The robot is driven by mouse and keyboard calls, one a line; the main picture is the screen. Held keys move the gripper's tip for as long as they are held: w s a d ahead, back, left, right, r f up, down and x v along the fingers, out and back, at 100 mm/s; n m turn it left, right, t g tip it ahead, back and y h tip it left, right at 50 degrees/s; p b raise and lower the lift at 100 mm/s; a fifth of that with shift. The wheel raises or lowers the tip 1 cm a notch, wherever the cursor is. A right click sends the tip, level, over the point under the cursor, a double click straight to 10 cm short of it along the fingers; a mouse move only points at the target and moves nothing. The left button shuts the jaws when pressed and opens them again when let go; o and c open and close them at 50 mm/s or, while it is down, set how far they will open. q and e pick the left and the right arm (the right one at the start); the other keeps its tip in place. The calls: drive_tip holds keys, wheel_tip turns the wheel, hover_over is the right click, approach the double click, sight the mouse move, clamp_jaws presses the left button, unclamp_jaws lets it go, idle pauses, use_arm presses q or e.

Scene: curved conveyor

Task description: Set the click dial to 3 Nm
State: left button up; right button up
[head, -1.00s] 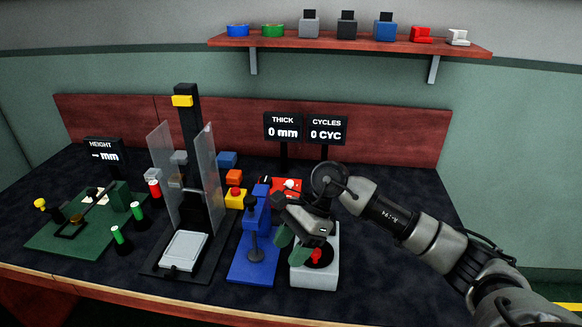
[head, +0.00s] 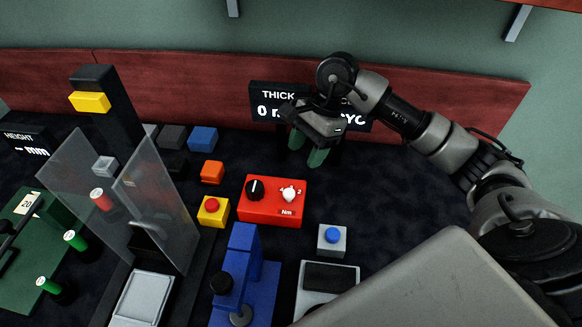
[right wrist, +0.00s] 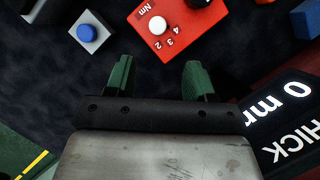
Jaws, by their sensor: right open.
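The red box (head: 273,213) marked "Nm" stands in the middle of the table. On it are a white click dial (head: 289,195) and a black knob (head: 255,189). In the right wrist view, the white dial (right wrist: 157,25) is at the top, with the numbers 2, 3 and 4 beside it; which one it points to is too small to tell. My right gripper (head: 307,148) is open and empty, in the air beyond the box, apart from the dial. Its green fingers (right wrist: 159,72) also show in the right wrist view. My left gripper is not in view.
A display (head: 265,100) stands behind my right gripper. A blue button on a grey box (head: 332,247), a blue press (head: 243,270) and a yellow box with a red button (head: 213,211) surround the red box. Dark table right of it is clear.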

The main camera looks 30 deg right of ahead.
sight(289, 192)
drive_tip(key=x, duration=0.6)
drive_tip(key=p+x, duration=0.1)
drive_tip(key=x, duration=0.2)
drive_tip(key=shift+s+a, duration=0.15)
drive_tip(key=shift+s, duration=0.1)
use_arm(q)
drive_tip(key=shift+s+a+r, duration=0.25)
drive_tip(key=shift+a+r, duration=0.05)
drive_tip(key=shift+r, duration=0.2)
use_arm(e)
drive_tip(key=shift+a+f, duration=0.25)
drive_tip(key=shift+f, duration=0.4)
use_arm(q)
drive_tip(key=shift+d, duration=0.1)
use_arm(e)
drive_tip(key=shift+c, duration=0.5)
drive_tip(key=c, duration=0.8)
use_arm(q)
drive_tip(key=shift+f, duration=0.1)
